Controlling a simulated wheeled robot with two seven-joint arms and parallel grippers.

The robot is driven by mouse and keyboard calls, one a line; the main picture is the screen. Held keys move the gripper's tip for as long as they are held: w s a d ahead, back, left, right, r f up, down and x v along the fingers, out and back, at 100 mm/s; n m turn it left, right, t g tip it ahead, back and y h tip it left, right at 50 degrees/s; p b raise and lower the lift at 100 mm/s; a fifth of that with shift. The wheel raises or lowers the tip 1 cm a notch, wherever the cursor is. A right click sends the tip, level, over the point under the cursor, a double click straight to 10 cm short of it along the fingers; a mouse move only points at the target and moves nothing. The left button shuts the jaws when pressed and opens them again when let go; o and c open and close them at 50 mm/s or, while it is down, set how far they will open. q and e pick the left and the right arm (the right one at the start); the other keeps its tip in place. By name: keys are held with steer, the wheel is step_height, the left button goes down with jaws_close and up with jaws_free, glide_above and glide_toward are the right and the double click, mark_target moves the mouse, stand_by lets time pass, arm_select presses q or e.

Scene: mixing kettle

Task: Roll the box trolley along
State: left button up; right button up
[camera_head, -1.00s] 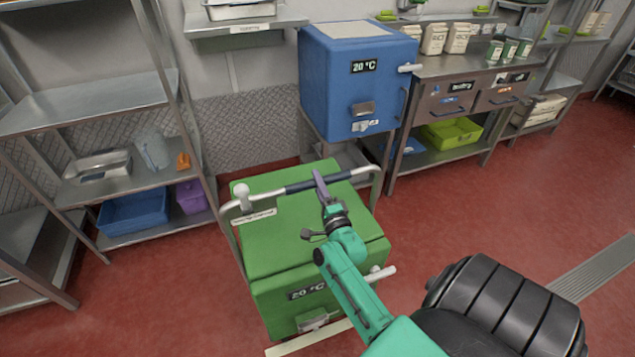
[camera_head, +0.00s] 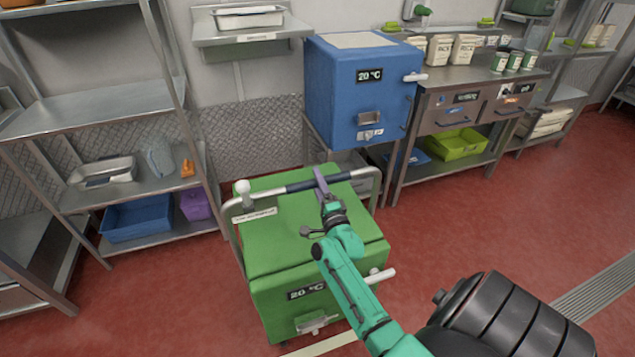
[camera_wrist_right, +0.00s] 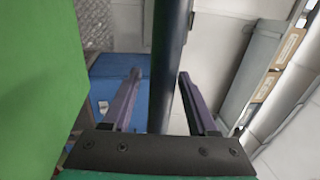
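The green box trolley (camera_head: 300,225) stands on the red floor in the middle of the head view, with a "20 °C" label on its near face. A pale tube handle (camera_head: 357,173) with a dark grip section (camera_head: 300,187) runs across its far top side. My right gripper (camera_head: 320,180) has its purple fingers on either side of the dark grip, partly closed around it. In the right wrist view, the dark bar (camera_wrist_right: 168,60) passes between the fingers, close to the right one. The trolley's wheels are hidden. My left gripper is not in view.
A blue box (camera_head: 335,95) stands by the wall just beyond the trolley. A metal shelf (camera_head: 105,100) is on the left. A steel counter (camera_head: 440,85) with bags and cans is at the right. Red floor (camera_head: 510,220) is clear on the right.

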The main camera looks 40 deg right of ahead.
steer(key=shift+w, duration=0.1)
steer(key=shift+f, duration=0.1)
steer(key=b+v, duration=0.1)
steer(key=v, duration=1.3)
steer(key=shift+s+b, duration=0.3)
steer(key=shift+a, duration=0.1)
